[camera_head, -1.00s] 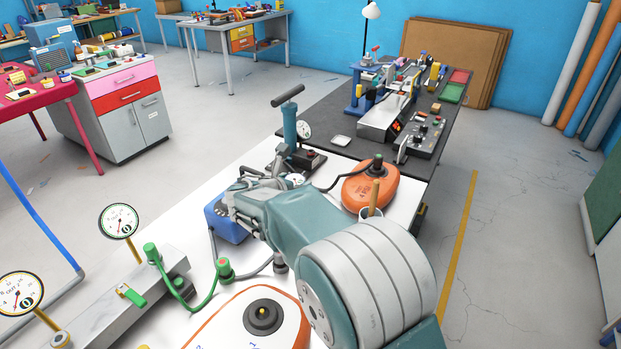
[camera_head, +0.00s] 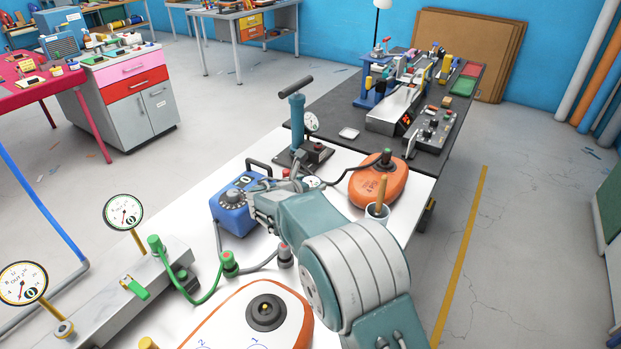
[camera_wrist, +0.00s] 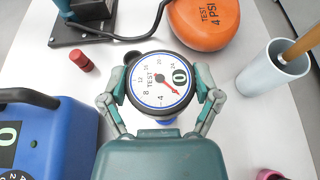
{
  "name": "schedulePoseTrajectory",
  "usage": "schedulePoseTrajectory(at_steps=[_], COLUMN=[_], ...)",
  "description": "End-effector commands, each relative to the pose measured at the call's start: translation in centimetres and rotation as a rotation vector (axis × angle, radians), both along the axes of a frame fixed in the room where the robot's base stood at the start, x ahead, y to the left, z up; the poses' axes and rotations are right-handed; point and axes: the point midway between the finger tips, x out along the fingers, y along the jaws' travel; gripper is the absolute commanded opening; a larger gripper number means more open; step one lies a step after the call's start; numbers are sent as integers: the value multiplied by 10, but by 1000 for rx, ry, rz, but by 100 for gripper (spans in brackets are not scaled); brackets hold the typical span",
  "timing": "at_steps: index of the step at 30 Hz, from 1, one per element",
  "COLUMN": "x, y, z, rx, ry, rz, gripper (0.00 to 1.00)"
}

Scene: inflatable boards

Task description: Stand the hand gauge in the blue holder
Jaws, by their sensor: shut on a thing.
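My gripper (camera_wrist: 163,98) is shut on the hand gauge (camera_wrist: 160,78), a round white dial with a blue ring, a dark rim and a red needle. In the wrist view its face is turned up to the camera, with one finger on each side. A small blue patch shows just under the gauge's near edge; I cannot tell whether it is the blue holder or whether the gauge touches it. In the head view the gauge (camera_head: 312,182) is partly hidden behind my arm. The gauge's lower end is hidden.
A blue box with a handle and dial (camera_head: 235,203) stands left of my gripper. A pump (camera_head: 298,125) and orange pad (camera_head: 378,183) stand beyond. A pale cup with a wooden handle (camera_wrist: 272,68) is at right.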

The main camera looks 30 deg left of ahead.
Motion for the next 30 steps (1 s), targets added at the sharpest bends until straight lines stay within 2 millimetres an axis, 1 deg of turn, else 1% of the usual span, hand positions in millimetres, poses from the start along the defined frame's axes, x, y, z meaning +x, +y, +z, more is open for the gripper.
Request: schedulePoseTrajectory(at_steps=[6, 13, 18, 30], x=[0, 0, 0, 0], y=[0, 0, 0, 0], z=[-19, -34, -38, -37], rx=[0, 1, 1, 2], ry=[0, 0, 0, -1], rz=[0, 0, 1, 0], gripper=[27, 27, 27, 27])
